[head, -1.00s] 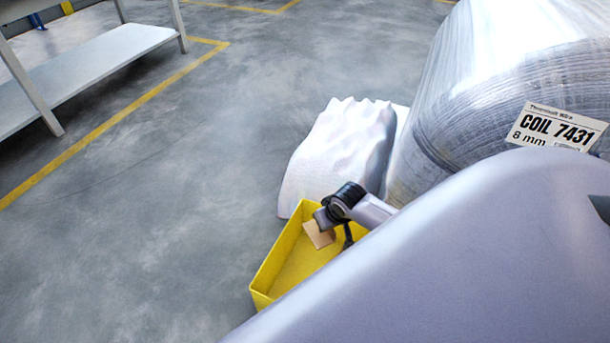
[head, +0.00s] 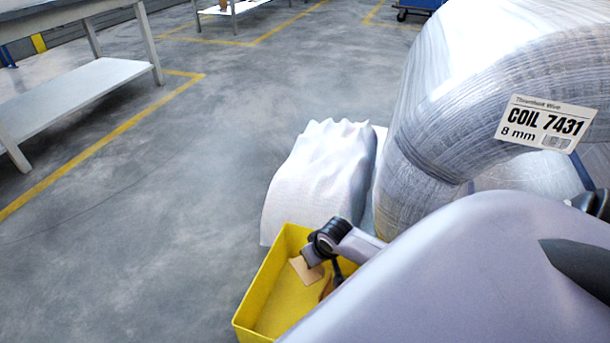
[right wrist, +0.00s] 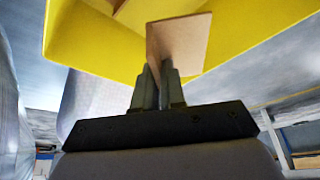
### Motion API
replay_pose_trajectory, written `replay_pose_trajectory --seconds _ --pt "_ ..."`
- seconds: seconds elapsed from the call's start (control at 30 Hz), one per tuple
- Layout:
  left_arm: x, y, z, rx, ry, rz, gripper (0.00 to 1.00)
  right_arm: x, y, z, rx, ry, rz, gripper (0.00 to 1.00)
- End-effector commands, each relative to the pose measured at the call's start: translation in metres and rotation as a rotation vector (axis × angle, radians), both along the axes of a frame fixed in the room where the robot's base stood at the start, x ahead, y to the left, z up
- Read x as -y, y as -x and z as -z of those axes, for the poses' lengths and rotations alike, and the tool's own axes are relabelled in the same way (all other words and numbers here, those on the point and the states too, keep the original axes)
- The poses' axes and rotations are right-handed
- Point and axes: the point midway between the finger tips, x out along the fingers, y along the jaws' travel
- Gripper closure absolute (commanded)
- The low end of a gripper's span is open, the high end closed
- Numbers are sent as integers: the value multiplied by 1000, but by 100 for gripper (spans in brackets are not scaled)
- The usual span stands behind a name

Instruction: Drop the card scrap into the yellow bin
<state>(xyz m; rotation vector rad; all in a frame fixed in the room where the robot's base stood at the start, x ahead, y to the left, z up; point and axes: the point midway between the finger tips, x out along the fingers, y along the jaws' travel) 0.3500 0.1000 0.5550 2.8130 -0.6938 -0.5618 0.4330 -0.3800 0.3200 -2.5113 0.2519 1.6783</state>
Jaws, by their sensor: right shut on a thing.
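The card scrap (head: 306,271) is a small tan piece held in my right gripper (head: 312,259). In the right wrist view the scrap (right wrist: 182,40) stands between the two grey fingertips (right wrist: 158,75), which are shut on it. The yellow bin (head: 256,293) is below and around the scrap in the head view, and its yellow wall (right wrist: 90,40) shows beyond the fingers in the right wrist view. The scrap appears over the bin's opening; its exact height is hard to tell. My left gripper is not in view.
Another brown piece (head: 327,288) shows inside the bin, partly hidden by my arm. A crumpled white heap (head: 318,175) stands just behind the bin. The large wrapped coil (head: 440,110) with a label is at right. Open floor (head: 180,200) lies left.

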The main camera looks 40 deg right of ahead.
Motion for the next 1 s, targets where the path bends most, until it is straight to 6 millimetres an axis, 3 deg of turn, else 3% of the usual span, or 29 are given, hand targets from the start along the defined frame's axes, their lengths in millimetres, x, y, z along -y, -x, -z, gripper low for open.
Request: replay_pose_trajectory --seconds 0.27,0.3,0.37,0.7,0.93,1.0 --pt "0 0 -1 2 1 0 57 0 0 0 0 0 0 100" --pt "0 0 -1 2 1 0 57 0 0 0 0 0 0 77" --pt "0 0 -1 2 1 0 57 0 0 0 0 0 0 60" --pt "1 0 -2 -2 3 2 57 0 1 -3 0 0 0 60" --pt "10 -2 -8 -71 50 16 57 -2 11 -31 1 1 -2 60" --pt "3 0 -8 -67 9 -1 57 -3 15 -40 -1 1 -2 60"
